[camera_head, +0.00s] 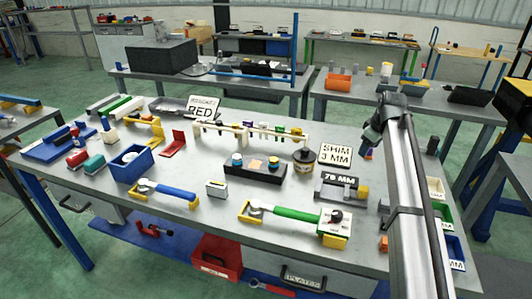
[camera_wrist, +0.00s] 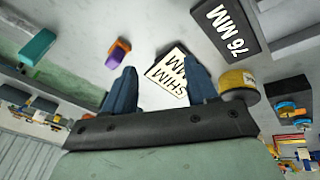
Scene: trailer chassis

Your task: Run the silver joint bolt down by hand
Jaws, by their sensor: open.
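My gripper (camera_head: 370,138) is over the right part of the workbench, beyond the "SHIM 3 MM" card (camera_head: 336,155). In the wrist view my gripper (camera_wrist: 160,78) shows two blue fingers spread apart with nothing between them. A green-handled bar with yellow ends (camera_head: 296,214) lies at the front of the bench, with a white block and dark round part (camera_head: 336,217) at its right end. A blue-handled bar with yellow ends (camera_head: 165,192) lies to its left. I cannot single out a silver joint bolt in either view.
A blue bin (camera_head: 131,163) stands left. Bare bench (camera_head: 205,235) shows along the front.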

